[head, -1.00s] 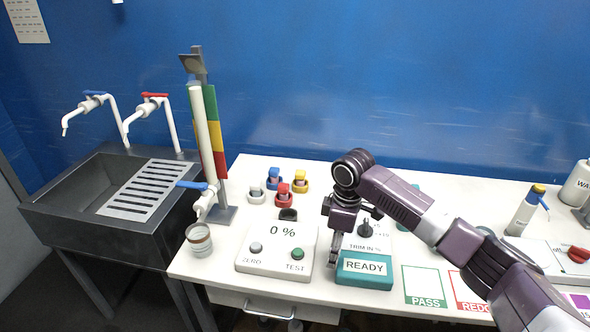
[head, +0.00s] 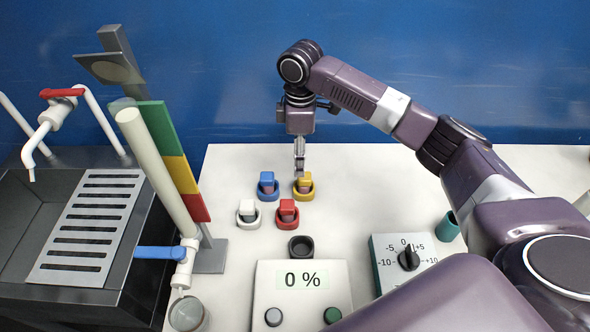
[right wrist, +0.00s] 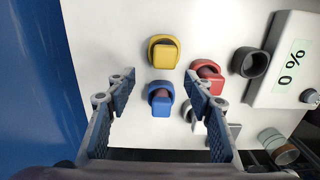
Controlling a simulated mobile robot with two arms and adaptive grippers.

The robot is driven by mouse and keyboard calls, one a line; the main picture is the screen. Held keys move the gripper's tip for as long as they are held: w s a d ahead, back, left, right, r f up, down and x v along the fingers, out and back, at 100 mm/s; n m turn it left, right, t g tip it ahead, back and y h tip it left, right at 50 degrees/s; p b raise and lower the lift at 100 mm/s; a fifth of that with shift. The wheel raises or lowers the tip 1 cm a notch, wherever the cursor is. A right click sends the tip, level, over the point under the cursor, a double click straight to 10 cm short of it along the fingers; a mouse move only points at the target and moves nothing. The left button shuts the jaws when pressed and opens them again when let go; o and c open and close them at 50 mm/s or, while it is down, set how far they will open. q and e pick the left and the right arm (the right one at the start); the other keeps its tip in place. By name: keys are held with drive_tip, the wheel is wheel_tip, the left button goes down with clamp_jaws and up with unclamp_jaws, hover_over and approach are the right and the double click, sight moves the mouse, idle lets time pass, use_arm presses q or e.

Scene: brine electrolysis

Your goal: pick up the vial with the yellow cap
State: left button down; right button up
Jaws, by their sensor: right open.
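The vial with the yellow cap (head: 304,181) stands in a yellow ring holder on the white table, at the back right of a small group. My right gripper (head: 299,168) points down just above and behind it. In the right wrist view, the yellow-capped vial (right wrist: 163,53) lies just beyond the fingertips. There the right gripper (right wrist: 158,79) is open and empty, its two fingers apart on either side of the blue-capped vial (right wrist: 160,98) below. The height between fingers and caps is hard to judge. My left gripper is not in view.
Close by stand the blue vial (head: 267,182), red vial (head: 287,211) and white vial (head: 247,211), each in a holder. An empty black holder (head: 301,246) and a meter reading 0 % (head: 299,281) are in front. A dial box (head: 408,257) is right; the table behind is clear.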

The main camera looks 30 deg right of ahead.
sight(304, 184)
drive_tip(key=f, duration=0.1)
drive_tip(key=s+f+p, duration=0.1)
drive_tip(key=shift+d+f, duration=0.15)
drive_tip(key=shift+f, duration=0.15)
drive_tip(key=f, duration=0.1)
drive_tip(key=f+p, duration=0.1)
drive_tip(key=f, duration=0.1)
drive_tip(key=shift+s+d+f, duration=0.15)
drive_tip(key=shift+d+f, duration=0.1)
drive_tip(key=shift+f, duration=0.65)
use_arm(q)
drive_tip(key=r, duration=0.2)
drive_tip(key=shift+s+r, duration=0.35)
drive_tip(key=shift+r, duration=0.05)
use_arm(e)
drive_tip(key=c, duration=1.3)
